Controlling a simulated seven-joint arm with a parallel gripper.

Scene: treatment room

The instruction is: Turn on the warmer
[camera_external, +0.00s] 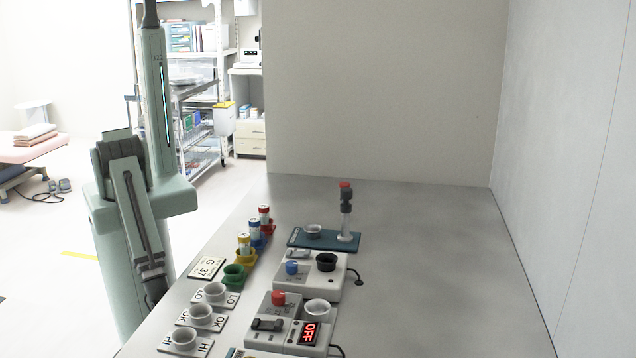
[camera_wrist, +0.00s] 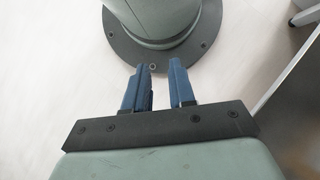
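A pale device with a lit red "OFF" display (camera_external: 309,333) stands near the front of the table; it looks like the warmer, though no label says so. It carries a red knob (camera_external: 278,298), a dark rocker switch (camera_external: 267,324) and a white round cup (camera_external: 317,307). My gripper (camera_wrist: 157,72) shows in the wrist view with two blue fingers apart and nothing between them. It hangs over the floor by my base, away from the device. In the external view, my folded arm is left of the table and the fingers cannot be made out.
A second device with a blue knob (camera_external: 292,268) and black well (camera_external: 326,262) stands behind. Capped tubes (camera_external: 264,217), labelled cups (camera_external: 214,292) and a green ring (camera_external: 233,274) line the left edge. The table's right side is clear.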

